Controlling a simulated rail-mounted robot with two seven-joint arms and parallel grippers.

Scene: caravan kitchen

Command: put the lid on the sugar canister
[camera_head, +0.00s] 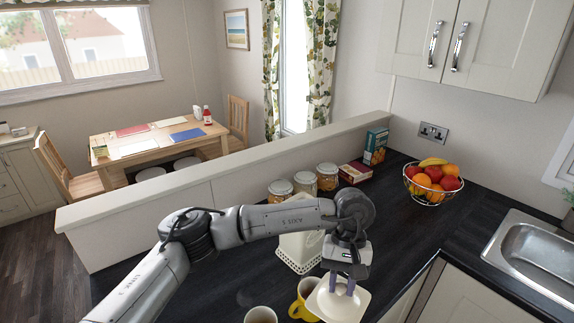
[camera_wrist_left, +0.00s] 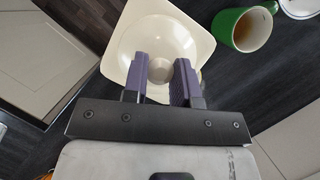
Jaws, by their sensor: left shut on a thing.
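My left gripper (camera_head: 347,288) is shut on the knob of a cream, square lid with rounded corners (camera_head: 325,304). In the left wrist view the lid (camera_wrist_left: 187,30) lies beyond the two purple fingers (camera_wrist_left: 160,74), with its round knob between them. The lid is held over the dark worktop, close to a yellow mug. A cream canister (camera_head: 295,252) with a lattice-patterned base stands behind my arm, which hides part of it. Its label and top are hidden, so I cannot tell whether it is the sugar canister. My right gripper is not in view.
A yellow mug (camera_head: 299,305) and a pale mug (camera_head: 260,315) stand at the near edge. The left wrist view shows a green mug (camera_wrist_left: 229,29) of brown drink. Behind are glass jars (camera_head: 304,182), boxes (camera_head: 375,146) and a fruit bowl (camera_head: 431,197). The worktop right of my gripper is clear.

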